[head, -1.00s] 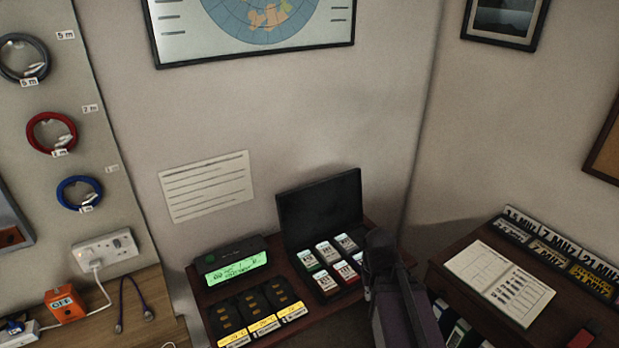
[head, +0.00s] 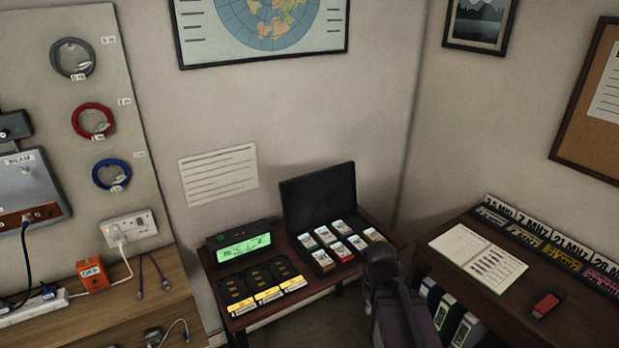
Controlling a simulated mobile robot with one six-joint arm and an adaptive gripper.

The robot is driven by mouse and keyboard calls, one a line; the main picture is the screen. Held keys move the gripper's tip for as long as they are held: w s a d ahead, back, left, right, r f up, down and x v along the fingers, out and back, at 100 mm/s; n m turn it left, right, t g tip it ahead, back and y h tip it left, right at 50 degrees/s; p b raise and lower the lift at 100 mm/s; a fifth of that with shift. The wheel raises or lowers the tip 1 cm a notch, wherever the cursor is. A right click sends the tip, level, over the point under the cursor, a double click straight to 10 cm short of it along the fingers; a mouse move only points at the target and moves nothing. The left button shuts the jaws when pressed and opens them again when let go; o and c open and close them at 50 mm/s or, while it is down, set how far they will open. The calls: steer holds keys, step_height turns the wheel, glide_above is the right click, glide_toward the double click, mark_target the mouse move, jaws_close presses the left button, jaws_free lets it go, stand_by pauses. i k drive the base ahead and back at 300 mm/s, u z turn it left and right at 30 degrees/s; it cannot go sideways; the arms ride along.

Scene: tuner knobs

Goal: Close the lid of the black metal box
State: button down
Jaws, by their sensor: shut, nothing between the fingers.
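The black metal box (head: 319,272) sits on the small dark wooden table against the wall. Its lid (head: 318,196) is open and stands up at the back, leaning slightly towards the wall. Several small labelled blocks with white, green and red faces lie in rows in the open box. Part of my arm, a dark joint and a purple-grey link, rises at the lower middle, just right of and in front of the box. My gripper's fingers do not show.
A green-lit display unit (head: 243,246) and a black charger with yellow labels (head: 262,285) stand left of the box. A desk at right holds an open notebook (head: 478,253) and a red object (head: 546,304). A wooden bench (head: 100,315) is at left.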

mark_target(311, 200)
steer(key=z, duration=0.15)
steer(key=i, duration=1.3)
steer(key=u, duration=0.55)
